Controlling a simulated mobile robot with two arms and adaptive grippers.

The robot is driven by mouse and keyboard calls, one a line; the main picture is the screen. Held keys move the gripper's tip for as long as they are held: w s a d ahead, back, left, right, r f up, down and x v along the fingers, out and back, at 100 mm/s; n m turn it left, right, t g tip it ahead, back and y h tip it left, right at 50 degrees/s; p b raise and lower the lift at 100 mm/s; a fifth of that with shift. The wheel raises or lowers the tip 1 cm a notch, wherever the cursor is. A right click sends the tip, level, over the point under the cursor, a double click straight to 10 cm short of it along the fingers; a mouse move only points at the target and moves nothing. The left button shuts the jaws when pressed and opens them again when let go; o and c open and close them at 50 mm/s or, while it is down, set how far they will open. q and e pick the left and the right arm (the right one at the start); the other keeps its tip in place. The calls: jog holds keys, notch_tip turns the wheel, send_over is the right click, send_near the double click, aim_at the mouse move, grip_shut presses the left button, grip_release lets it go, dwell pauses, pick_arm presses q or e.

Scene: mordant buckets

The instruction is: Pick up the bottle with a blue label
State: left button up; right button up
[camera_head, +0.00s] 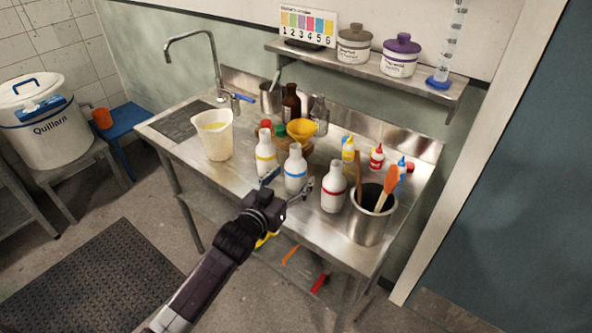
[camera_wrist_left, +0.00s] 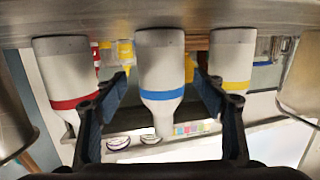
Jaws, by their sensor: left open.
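The white bottle with a blue label (camera_head: 295,165) stands upright on the steel table, between a yellow-labelled bottle (camera_head: 265,150) and a red-labelled bottle (camera_head: 333,183). My left gripper (camera_head: 289,184) is open at the near side of the blue-labelled bottle. In the left wrist view, which is upside down, the blue-labelled bottle (camera_wrist_left: 161,70) shows between the two open fingers (camera_wrist_left: 162,95). There is a gap on each side, so it is not gripped. The red-labelled bottle (camera_wrist_left: 66,75) and yellow-labelled bottle (camera_wrist_left: 232,60) flank it. My right gripper is not in view.
A steel pot with utensils (camera_head: 368,225) stands at the table's right front. A white pitcher (camera_head: 216,143) stands to the left. Behind the bottles are a yellow funnel (camera_head: 303,130), brown bottles and small dropper bottles. A wall shelf (camera_head: 365,72) hangs above.

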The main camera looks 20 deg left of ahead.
aim_at(296, 171)
pick_arm(q)
jog(key=shift+x, duration=1.2)
jog(key=shift+w, duration=0.35)
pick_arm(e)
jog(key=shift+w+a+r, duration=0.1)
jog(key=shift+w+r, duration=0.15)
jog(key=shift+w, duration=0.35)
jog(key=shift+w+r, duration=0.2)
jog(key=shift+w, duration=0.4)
pick_arm(q)
jog(key=shift+c, duration=0.5)
jog(key=c, duration=1.3)
jog(key=shift+r, duration=0.1)
jog(key=shift+c, duration=0.4)
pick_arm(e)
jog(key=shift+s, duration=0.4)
pick_arm(q)
jog(key=shift+r, duration=0.15)
